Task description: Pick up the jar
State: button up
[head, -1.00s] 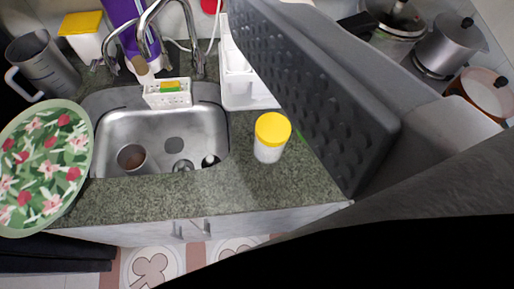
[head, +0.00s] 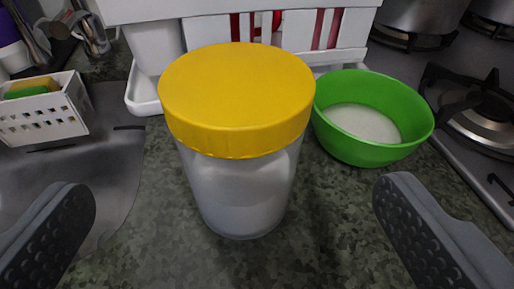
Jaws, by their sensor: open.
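The jar (head: 240,190) stands upright on the dark speckled counter in the middle of the head view. It has a clear body with white contents and a wide yellow lid (head: 238,95). My gripper (head: 235,225) is open and empty, with one dark ridged finger at the lower left and the other at the lower right. The jar is ahead of the gap between the fingers, and neither finger appears to touch it.
A green bowl (head: 372,118) with white contents sits close to the jar's right. A white spice dispenser rack (head: 200,35) stands behind. The sink (head: 105,150) with a white sponge basket (head: 42,108) is left. A stove (head: 480,115) with pots is right.

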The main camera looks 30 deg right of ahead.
aim_at(241, 162)
jog(key=shift+f+b+x, duration=0.15)
jog(key=shift+b+x, duration=0.3)
jog(key=shift+x, duration=2)
jog(key=shift+f+b+x, duration=0.1)
jog(key=shift+b+x, duration=0.35)
jog(key=shift+x, duration=2)
jog(key=shift+s+d, duration=0.1)
jog(key=shift+s, duration=0.1)
jog(key=shift+c, duration=0.3)
jog(key=c, duration=1.4)
jog(key=shift+r, duration=0.1)
